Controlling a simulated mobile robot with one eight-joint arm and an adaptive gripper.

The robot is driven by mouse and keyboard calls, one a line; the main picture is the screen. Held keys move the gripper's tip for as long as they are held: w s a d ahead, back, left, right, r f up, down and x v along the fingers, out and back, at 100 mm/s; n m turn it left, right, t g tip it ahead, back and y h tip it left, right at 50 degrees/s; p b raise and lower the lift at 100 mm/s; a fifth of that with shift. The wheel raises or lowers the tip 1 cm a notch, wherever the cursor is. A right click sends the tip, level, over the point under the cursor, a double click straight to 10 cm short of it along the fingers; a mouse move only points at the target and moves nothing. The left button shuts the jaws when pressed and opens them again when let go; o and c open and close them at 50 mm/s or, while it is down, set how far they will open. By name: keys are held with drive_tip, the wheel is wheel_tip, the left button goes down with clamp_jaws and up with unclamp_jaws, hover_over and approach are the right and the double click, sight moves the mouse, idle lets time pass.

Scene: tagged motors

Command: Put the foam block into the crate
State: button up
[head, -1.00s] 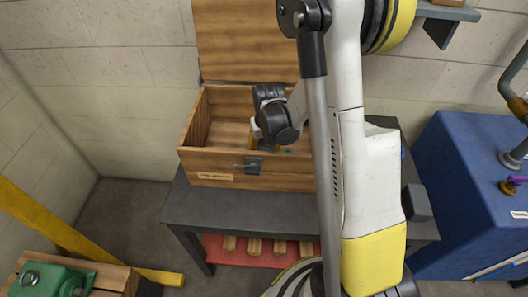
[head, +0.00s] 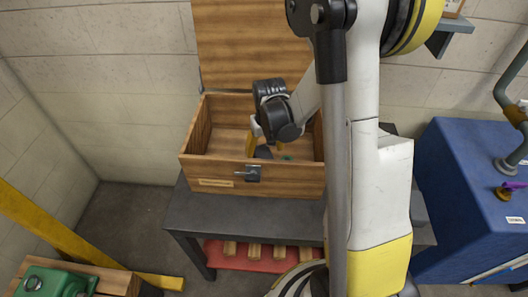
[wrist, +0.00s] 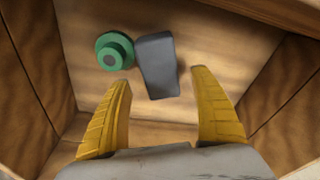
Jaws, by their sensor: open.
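The foam block (wrist: 157,65) is a dark grey block lying on the floor of the wooden crate (wrist: 40,75), seen in the wrist view. In the head view it shows as a small dark patch (head: 264,152) inside the crate (head: 222,172), partly hidden by the front wall and my gripper. The crate's lid (head: 250,45) stands open. My gripper (wrist: 160,80) reaches down into the crate with its yellow fingers apart and nothing between them. The block lies just beyond the fingertips. In the head view my gripper (head: 262,140) is partly hidden.
A green stepped round part (wrist: 115,51) lies beside the block in the crate. The crate stands on a dark table (head: 215,212), with a red tray (head: 235,260) below. A blue cabinet (head: 460,200) is at right, a yellow post (head: 60,235) at left.

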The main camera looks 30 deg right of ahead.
drive_tip(key=s+a+r+n+t+p, duration=0.1)
drive_tip(key=s+a+r, duration=0.2)
drive_tip(key=r, duration=0.6)
drive_tip(key=s+a+r+t+p, duration=0.1)
drive_tip(key=s+a+r, duration=0.2)
drive_tip(key=r, duration=0.6)
drive_tip(key=s+a+r+t, duration=0.1)
drive_tip(key=s+a+r, duration=0.1)
drive_tip(key=s, duration=0.2)
drive_tip(key=s+a+r+n+t, duration=0.1)
drive_tip(key=s+a+r+t, duration=0.1)
drive_tip(key=s, duration=0.3)
drive_tip(key=shift+a+r, duration=0.65)
drive_tip(key=shift+a, duration=0.15)
drive_tip(key=shift+s, duration=0.1)
drive_tip(key=shift+c, duration=0.2)
